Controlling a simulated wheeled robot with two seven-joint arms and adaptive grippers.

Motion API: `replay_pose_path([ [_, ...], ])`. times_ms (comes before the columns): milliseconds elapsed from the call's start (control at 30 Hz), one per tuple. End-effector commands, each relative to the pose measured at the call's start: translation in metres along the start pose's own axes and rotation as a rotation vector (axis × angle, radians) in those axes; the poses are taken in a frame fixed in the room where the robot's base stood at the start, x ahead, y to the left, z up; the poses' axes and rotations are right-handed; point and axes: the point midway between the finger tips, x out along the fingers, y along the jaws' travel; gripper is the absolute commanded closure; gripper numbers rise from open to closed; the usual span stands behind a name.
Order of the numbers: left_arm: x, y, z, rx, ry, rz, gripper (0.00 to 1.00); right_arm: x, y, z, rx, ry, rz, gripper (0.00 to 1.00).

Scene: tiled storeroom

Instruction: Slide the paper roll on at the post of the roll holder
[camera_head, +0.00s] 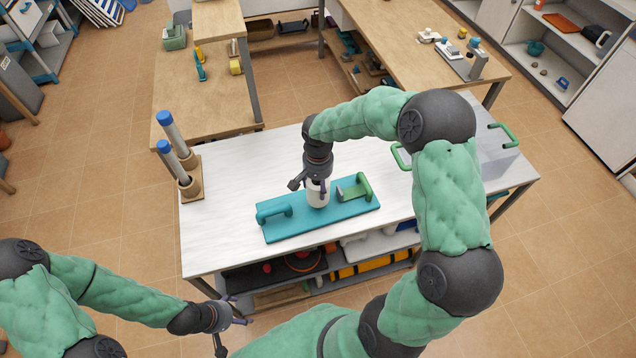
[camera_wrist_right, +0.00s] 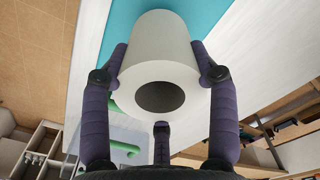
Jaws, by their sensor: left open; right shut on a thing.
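The white paper roll (camera_head: 318,197) is upright at the teal tray (camera_head: 335,216) on the white table; its underside is hard to make out. My right gripper (camera_head: 317,184) is above it with its fingers closed around it. In the right wrist view the roll (camera_wrist_right: 160,52) sits between the purple fingers, its dark core hole facing the camera. My left gripper (camera_head: 232,326) is open and empty, off the table's near left edge.
The white tabletop (camera_head: 240,165) is clear between tray and holder. A shelf with several items lies below. Wooden tables stand behind.

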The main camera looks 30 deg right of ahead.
Motion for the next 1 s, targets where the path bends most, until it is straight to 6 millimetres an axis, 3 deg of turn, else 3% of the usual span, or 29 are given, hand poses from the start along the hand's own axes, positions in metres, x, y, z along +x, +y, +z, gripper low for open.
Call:
replay_pose_path([
  [1000,0.016,-0.006,-0.001,0.000,0.000,0.000,0.22,0.022,0.000,0.000,0.000,0.000,0.000,0.76],
])
